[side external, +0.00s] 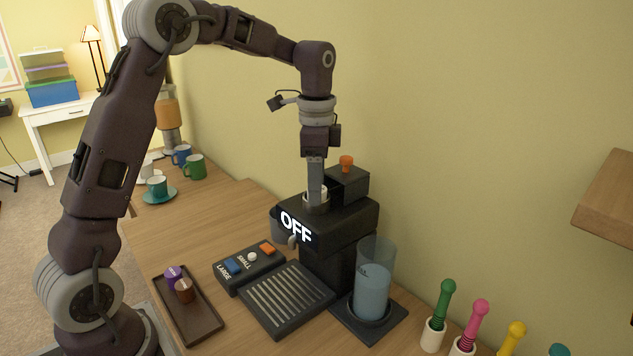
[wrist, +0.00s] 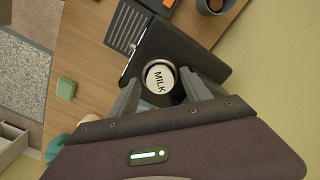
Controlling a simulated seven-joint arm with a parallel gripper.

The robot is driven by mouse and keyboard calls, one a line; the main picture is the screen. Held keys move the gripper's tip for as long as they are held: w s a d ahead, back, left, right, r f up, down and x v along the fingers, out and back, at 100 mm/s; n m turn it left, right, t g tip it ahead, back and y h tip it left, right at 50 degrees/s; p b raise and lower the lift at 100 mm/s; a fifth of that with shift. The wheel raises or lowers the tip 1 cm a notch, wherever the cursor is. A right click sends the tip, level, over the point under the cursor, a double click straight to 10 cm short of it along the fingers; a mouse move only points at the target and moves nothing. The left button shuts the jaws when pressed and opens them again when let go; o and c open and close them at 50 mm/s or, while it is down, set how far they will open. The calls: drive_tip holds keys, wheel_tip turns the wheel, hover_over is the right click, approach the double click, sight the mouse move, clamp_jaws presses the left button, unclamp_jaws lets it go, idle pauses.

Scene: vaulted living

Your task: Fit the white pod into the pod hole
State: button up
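The white pod (wrist: 159,77), with MILK on its lid, shows between my fingertips in the wrist view. In the side view a bit of white pod (side external: 322,190) shows at the collar (side external: 317,203) on top of the black coffee machine (side external: 345,222). I cannot tell how deep the pod sits. My gripper (side external: 315,190) points straight down over the hole. Its fingers (wrist: 161,82) stand either side of the pod, with small gaps; it looks open.
A raised box with an orange knob (side external: 346,163) stands close behind the hole. A water tank (side external: 372,290) is at the machine's right. A button panel (side external: 249,266) and a tray (side external: 190,312) with a purple and a brown pod lie in front.

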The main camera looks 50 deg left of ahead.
drive_tip(key=shift+r, duration=0.1)
wheel_tip(320, 180, up, 11)
drive_tip(key=s+d+r+n+t, duration=0.1)
drive_tip(key=s+d+r+n, duration=0.15)
drive_tip(key=s, duration=0.35)
drive_tip(key=s+d+r+n+t, duration=0.1)
drive_tip(key=s+d, duration=0.2)
drive_tip(key=s, duration=0.2)
drive_tip(key=s+d+f+n+t, duration=0.1)
drive_tip(key=s+f, duration=0.3)
drive_tip(key=s, duration=0.4)
drive_tip(key=s+d+f+n+t, duration=0.2)
drive_tip(key=s+f+n, duration=0.2)
drive_tip(key=s, duration=0.4)
drive_tip(key=shift+s+f+t, duration=0.15)
drive_tip(key=shift+f+t, duration=0.15)
drive_tip(key=shift+f, duration=0.25)
